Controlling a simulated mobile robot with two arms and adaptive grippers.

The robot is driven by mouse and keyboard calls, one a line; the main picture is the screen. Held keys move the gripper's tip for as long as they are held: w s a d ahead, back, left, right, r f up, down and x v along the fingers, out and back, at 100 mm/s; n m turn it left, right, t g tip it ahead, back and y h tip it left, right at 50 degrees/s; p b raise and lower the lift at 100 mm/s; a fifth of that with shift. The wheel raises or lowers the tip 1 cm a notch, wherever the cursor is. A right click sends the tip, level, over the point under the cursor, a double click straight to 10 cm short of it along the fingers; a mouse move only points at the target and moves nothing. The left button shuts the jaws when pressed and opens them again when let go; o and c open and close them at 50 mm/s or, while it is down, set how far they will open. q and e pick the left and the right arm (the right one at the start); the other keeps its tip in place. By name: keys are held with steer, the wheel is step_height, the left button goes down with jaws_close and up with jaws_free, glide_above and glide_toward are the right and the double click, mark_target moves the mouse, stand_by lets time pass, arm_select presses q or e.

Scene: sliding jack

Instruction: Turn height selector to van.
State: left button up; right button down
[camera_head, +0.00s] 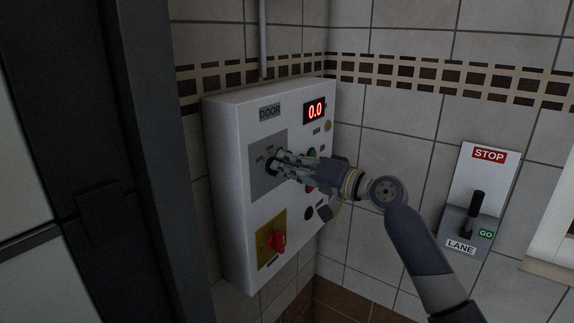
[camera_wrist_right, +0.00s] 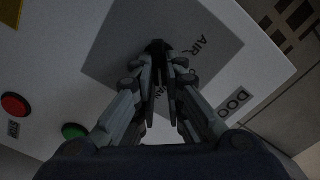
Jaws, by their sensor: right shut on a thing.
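The height selector (camera_head: 272,162) is a dark knob on a grey plate (camera_head: 262,185) on the front of the white DOOR control box (camera_head: 225,180). Small labels stand around the knob, one at its upper left. My right gripper (camera_head: 278,162) reaches in from the right with its fingers at the knob. In the right wrist view the fingers close on the dark selector knob (camera_wrist_right: 156,47), with the labels AIR and VAN beside it. The fingers hide most of the knob, so its pointing direction is hard to tell. My left gripper is not in view.
A red rotary switch (camera_head: 278,242) on a yellow plate sits below on the same box. A red button (camera_wrist_right: 15,104) and a green button (camera_wrist_right: 74,131) are close to the gripper. A LANE lever (camera_head: 475,212) is on the right wall. A dark frame (camera_head: 150,160) stands at left.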

steer(key=c, duration=1.7)
jaws_free()
steer(key=shift+o, duration=0.2)
steer(key=v, duration=1.2)
steer(key=shift+w+f, duration=0.1)
